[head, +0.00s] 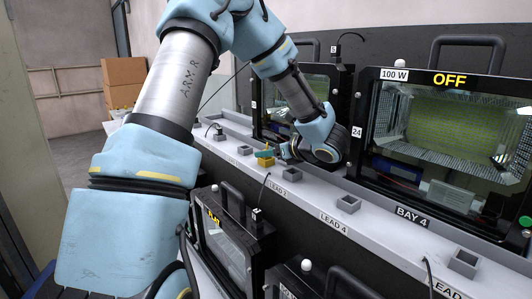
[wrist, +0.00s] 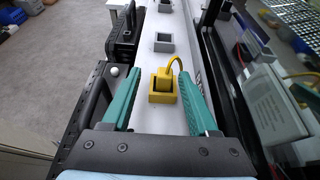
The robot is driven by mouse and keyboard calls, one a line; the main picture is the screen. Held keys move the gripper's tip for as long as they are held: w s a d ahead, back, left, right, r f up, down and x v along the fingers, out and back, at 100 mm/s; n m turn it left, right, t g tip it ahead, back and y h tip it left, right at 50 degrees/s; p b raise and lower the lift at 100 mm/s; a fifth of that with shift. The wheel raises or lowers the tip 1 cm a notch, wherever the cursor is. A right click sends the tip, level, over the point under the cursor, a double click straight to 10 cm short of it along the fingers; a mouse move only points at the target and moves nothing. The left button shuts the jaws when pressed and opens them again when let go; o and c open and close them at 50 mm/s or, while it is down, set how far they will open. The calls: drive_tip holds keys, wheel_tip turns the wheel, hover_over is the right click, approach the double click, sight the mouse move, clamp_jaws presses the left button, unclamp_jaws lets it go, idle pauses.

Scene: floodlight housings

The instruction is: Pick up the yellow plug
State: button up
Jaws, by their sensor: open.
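The yellow plug (wrist: 164,77) sits in a square yellow holder (wrist: 162,98) on the pale ledge, with its yellow cable curving up from it to the right. My gripper (wrist: 158,71) is open, with one teal finger on each side of the plug and holder. Gaps show between the fingers and the plug; I cannot tell how far above it the tips are. In the head view, my gripper (head: 270,151) is low over the ledge, and the yellow holder (head: 265,161) shows just below the fingers. The plug itself is mostly hidden there.
Several grey square holders, one of them (head: 348,204), stand along the ledge (head: 318,203). A floodlight housing marked OFF (head: 440,125) stands behind the ledge at the right. Other black housings (head: 225,235) with handles stand in front. Dark cables hang near the ledge.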

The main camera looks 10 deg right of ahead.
drive_tip(key=shift+d+p+x, duration=0.15)
drive_tip(key=shift+p+x, duration=0.7)
drive_tip(key=shift+x, duration=0.6)
drive_tip(key=shift+d+p+x, duration=0.1)
drive_tip(key=shift+p+x, duration=0.7)
drive_tip(key=shift+x, duration=0.6)
drive_tip(key=shift+w, duration=0.2)
drive_tip(key=shift+c, duration=0.2)
clamp_jaws()
